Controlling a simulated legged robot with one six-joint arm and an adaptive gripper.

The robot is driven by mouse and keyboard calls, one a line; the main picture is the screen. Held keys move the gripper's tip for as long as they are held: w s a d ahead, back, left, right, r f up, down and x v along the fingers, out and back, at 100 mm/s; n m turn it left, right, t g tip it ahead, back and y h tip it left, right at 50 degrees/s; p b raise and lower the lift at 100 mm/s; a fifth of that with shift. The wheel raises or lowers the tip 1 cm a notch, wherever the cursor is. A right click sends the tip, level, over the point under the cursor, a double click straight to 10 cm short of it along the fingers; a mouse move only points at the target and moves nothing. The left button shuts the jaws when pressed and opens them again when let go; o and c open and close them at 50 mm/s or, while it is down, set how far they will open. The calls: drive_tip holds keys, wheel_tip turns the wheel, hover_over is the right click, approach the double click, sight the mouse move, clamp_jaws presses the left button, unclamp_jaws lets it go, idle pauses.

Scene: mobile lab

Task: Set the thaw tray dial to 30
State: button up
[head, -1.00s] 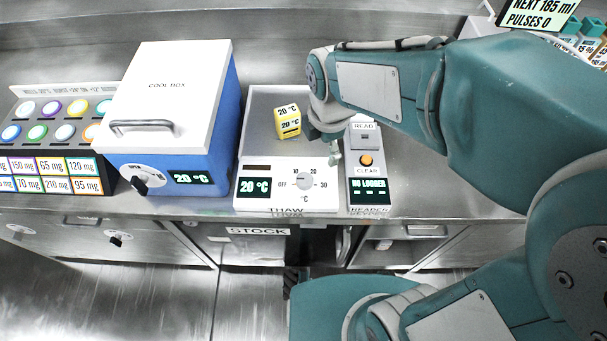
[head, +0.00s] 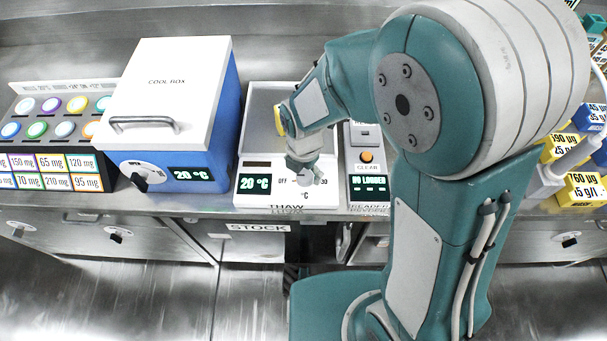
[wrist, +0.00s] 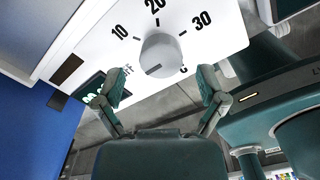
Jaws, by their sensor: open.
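The thaw tray (head: 255,103) stands on the counter. Its white front panel (head: 248,203) has a display reading 20 °C. In the wrist view the round grey dial (wrist: 160,54) shows, with marks 10, 20 and 30 around it and OFF partly hidden at lower left. A dark line on the knob points to the lower left, on the OFF side. My gripper (wrist: 160,82) is open, its two fingers apart below the dial and not closed on it. In the head view my gripper (head: 304,176) covers most of the dial.
The blue cool box (head: 222,135) stands just left of the tray. The reader (head: 368,188), with its orange button, stands close on the right. A yellow block (head: 279,122) sits on the tray, partly behind my arm. Yellow and blue labelled blocks (head: 584,188) are at far right.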

drive_tip(key=shift+f, duration=1.15)
drive_tip(key=shift+c, duration=0.3)
drive_tip(key=c, duration=1.1)
